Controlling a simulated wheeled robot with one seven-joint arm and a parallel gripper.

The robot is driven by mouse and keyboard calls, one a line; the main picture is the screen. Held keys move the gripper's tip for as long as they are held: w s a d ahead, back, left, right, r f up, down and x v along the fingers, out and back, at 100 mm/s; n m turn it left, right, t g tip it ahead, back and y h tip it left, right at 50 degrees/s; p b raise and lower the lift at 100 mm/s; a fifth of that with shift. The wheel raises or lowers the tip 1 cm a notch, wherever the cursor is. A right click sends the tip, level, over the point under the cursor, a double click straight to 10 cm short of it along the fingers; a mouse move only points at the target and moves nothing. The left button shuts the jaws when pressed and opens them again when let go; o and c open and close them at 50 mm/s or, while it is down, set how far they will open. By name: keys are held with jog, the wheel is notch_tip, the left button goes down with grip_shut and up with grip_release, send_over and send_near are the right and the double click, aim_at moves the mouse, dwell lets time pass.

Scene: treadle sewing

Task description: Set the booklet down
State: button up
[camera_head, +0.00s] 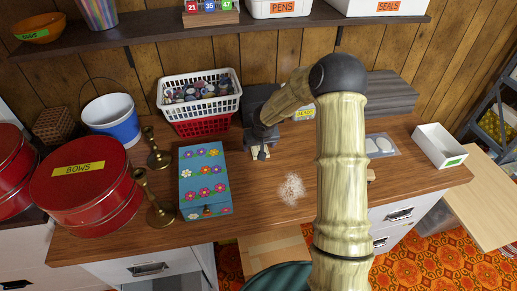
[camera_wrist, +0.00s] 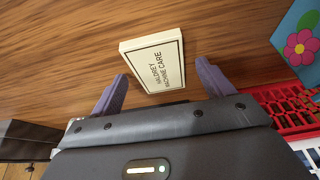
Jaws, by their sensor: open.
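The cream booklet (camera_wrist: 153,62) has dark lettering that includes "MACHINE CARE". It lies on the wooden tabletop in the wrist view, cover towards the camera. My gripper (camera_wrist: 160,76) is open, with one purple-grey finger on either side of the booklet's near part. A gap shows between each finger and the booklet. In the head view a small pale part of the booklet (camera_head: 254,154) shows below my gripper, beside the blue flowered box (camera_head: 203,163). The rest of it is hidden there.
Red and white baskets (camera_head: 202,122) stand behind the flowered box. Brass candlesticks (camera_head: 158,212) and a red "BOWS" tin (camera_head: 82,190) are at left. A pale speckled patch (camera_head: 291,189) lies right of the box. A white tray (camera_head: 437,147) is at right.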

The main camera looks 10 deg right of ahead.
dwell(0.4)
jog(key=c, duration=1.1)
jog(key=shift+r, duration=0.15)
jog(key=shift+c, duration=0.2)
notch_tip(320, 180, up, 10)
jog(key=p, duration=0.2)
